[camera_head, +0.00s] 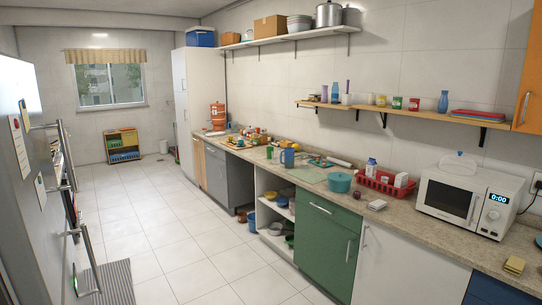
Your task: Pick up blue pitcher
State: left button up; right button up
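The blue pitcher is most likely the blue jug-like vessel (287,158) standing upright on the long countertop, around the middle of its length. It is small in this view, so its handle is hard to make out. A green item stands just left of it, and a pale green board lies just to its right. Neither of my grippers shows in the head view, and nothing is seen touching the vessel.
The countertop (400,215) runs along the right wall. It holds a teal pot (339,182), a red dish rack (384,184) and a white microwave (467,198). Wall shelves hang above. The tiled floor (185,255) is clear; a fridge with handles stands at the left.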

aim_at(289, 151)
jog(key=i+j+u, duration=0.1)
jog(key=i+u, duration=0.3)
jog(key=i, duration=1.65)
jog(key=i+z, duration=0.3)
jog(key=i, duration=0.2)
jog(key=i+j+z, duration=0.3)
jog(key=i, duration=0.2)
jog(key=i+j+z, duration=0.3)
jog(key=i, duration=0.2)
